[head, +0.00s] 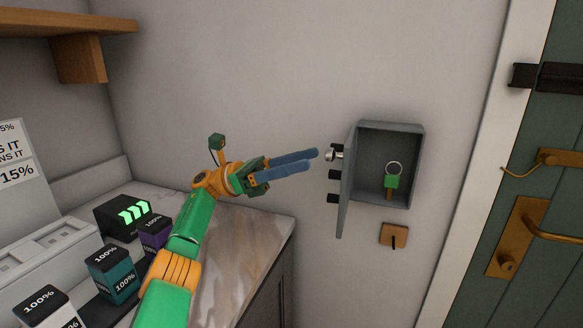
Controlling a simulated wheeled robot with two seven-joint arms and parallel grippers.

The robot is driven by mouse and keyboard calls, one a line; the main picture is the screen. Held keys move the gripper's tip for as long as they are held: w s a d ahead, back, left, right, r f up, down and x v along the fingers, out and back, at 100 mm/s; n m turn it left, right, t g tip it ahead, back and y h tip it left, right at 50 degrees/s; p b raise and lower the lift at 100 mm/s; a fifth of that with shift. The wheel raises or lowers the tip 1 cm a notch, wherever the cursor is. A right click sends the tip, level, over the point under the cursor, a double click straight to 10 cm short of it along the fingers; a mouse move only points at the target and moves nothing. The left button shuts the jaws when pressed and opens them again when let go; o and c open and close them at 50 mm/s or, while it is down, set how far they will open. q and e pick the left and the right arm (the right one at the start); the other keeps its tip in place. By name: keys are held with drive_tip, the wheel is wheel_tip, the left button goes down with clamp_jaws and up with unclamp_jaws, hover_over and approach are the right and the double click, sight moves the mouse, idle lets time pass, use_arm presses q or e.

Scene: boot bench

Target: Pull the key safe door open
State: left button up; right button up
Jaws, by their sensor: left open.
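The key safe (416,165) is a grey metal box on the wall, right of centre. Its door (345,190) stands swung open on the left side, seen nearly edge-on. A silver knob (332,155) and dark fittings stick out from the door's left face. Inside hangs a key with a green tag (391,181) and a ring. My left gripper (314,161) is just left of the knob, its two blue fingers spread apart and pointing right. Nothing shows between the fingers, and they look apart from the knob. My right gripper is not in view.
A marble-topped counter (255,235) at the lower left holds a black charger (122,217) with green lights and several boxes. A wooden shelf (60,24) is at the upper left. A small wooden plate with a hook (393,235) is below the safe. A green door (540,120) stands at the right.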

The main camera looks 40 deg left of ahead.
use_arm(q)
drive_tip(key=b+v, duration=0.1)
drive_tip(key=v, duration=0.2)
drive_tip(key=shift+s+a+f, duration=0.2)
drive_tip(key=shift+s+a, duration=0.05)
drive_tip(key=shift+a, duration=0.05)
idle(0.3)
